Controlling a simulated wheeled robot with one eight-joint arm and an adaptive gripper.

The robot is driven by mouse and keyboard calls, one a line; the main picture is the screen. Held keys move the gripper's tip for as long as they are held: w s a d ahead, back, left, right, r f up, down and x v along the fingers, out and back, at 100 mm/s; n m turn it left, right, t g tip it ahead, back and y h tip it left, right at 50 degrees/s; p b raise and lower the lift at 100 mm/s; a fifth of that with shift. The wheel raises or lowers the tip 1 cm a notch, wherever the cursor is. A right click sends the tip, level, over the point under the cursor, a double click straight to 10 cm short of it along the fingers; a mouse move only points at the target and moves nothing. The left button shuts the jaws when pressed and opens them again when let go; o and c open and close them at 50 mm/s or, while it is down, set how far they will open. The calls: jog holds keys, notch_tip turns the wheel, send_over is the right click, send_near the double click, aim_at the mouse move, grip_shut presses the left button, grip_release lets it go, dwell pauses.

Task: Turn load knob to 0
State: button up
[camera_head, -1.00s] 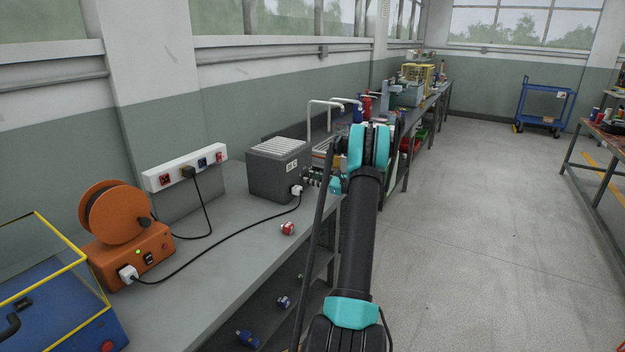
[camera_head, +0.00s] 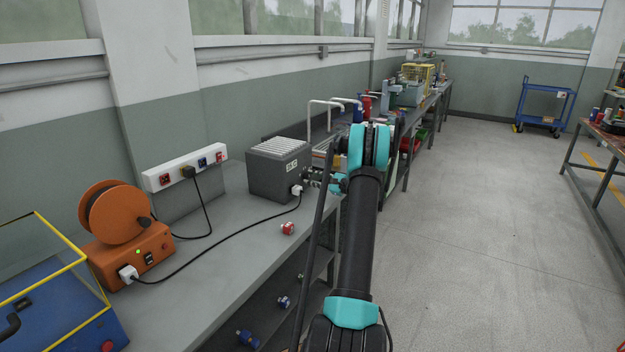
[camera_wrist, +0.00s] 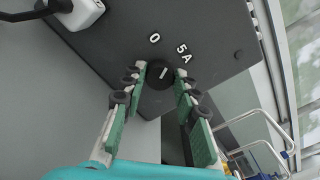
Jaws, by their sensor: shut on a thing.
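The load knob (camera_wrist: 161,73) is a round black knob with a white pointer line, on the dark face of a grey box (camera_head: 279,170). In the wrist view the marks "0" (camera_wrist: 154,38) and "5A" (camera_wrist: 184,53) stand beyond the knob. The pointer line lies between the two marks' directions, tilted a little to the left. My gripper (camera_wrist: 160,85) is shut on the knob, with one green-padded finger on each side. In the head view my gripper (camera_head: 314,178) is at the box's right face, and the knob is hidden there.
A white plug (camera_head: 297,190) with a black cable sits in the box beside the knob; it also shows at the wrist view's upper left (camera_wrist: 80,12). An orange cable reel (camera_head: 115,212) stands at left.

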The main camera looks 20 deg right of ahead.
jog(key=n, duration=0.6)
jog(key=shift+f, duration=0.1)
jog(key=shift+n, duration=0.4)
jog(key=o, duration=1.2)
jog(key=shift+c, duration=0.2)
jog(key=v, duration=1.2)
